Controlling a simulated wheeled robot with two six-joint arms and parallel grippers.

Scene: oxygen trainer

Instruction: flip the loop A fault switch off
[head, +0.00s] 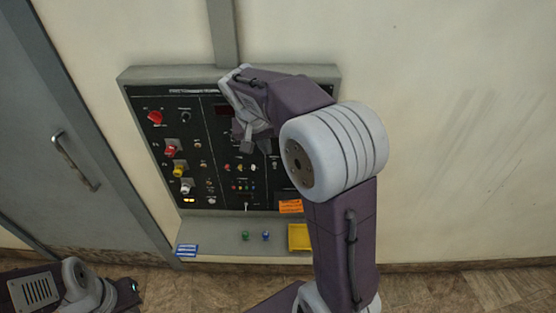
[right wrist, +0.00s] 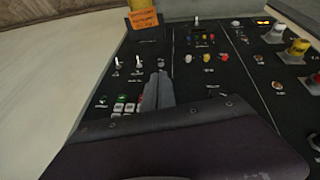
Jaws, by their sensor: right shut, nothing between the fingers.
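The control panel (head: 215,190) is a black board in a grey frame on the wall. In the right wrist view, small toggle switches stand in a row, one at left (right wrist: 117,64) and one beside it (right wrist: 138,66). A third toggle (right wrist: 160,66) stands right at the tips of my right gripper (right wrist: 159,80). I cannot tell whether they touch. The labels are too small to read, so I cannot tell which switch is loop A fault. My right gripper (head: 246,144) is shut and empty, over the panel's middle; its arm hides the panel's right part.
Red (head: 171,150) and yellow (head: 179,170) knobs sit at the panel's left. An orange tag (head: 290,206) is at its lower right. The shelf below holds a yellow block (head: 299,237) and small green and blue items. My left arm shows at lower left.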

